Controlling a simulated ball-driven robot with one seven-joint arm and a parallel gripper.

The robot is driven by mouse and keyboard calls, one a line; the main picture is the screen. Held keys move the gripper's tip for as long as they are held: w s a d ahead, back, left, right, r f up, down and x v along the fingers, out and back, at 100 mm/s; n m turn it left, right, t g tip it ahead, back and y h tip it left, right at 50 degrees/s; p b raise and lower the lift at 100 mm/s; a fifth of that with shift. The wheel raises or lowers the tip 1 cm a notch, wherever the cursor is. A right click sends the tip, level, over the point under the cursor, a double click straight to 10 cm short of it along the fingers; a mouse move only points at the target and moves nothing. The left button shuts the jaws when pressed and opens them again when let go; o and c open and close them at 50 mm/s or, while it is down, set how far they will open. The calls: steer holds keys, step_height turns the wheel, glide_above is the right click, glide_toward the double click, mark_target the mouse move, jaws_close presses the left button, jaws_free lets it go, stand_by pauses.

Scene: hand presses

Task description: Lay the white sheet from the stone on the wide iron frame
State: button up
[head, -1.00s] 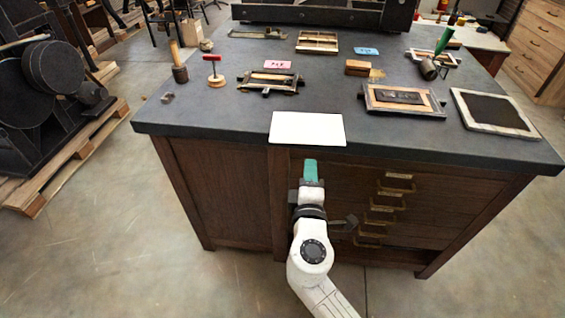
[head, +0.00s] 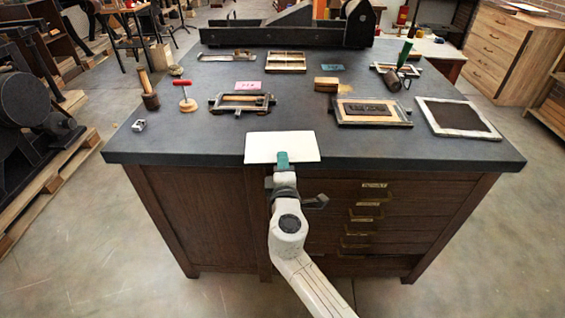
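The white sheet (head: 263,147) lies flat at the front edge of the dark stone top (head: 180,130), its near edge slightly overhanging. My gripper (head: 283,160) is at the middle of the sheet's near edge, its teal fingertips overlapping the sheet in the picture. I cannot tell whether the fingers are closed on it. Behind the sheet lies a dark iron frame (head: 217,105) with an opening and wood pieces inside. To its right is a wider grey frame (head: 341,119) holding wood and a dark block. Which one is the wide iron frame is not certain.
A black slab with a pale border (head: 455,117) lies at right. A red-handled tool (head: 186,95), a mallet (head: 147,92) and a small metal piece (head: 138,126) stand at left. A wooden block (head: 326,84) sits mid-table. A long black press bed (head: 260,36) closes the back.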

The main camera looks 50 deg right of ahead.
steer(key=shift+w+d, duration=0.15)
jaws_close()
stand_by(0.4)
step_height(320, 180, up, 3)
steer(key=shift+p, duration=1.05)
steer(key=s+a+r+p, duration=0.2)
steer(key=s+a+r, duration=0.1)
steer(key=s+a, duration=0.1)
steer(key=shift+s+a, duration=0.4)
steer(key=shift+a, duration=0.2)
stand_by(0.3)
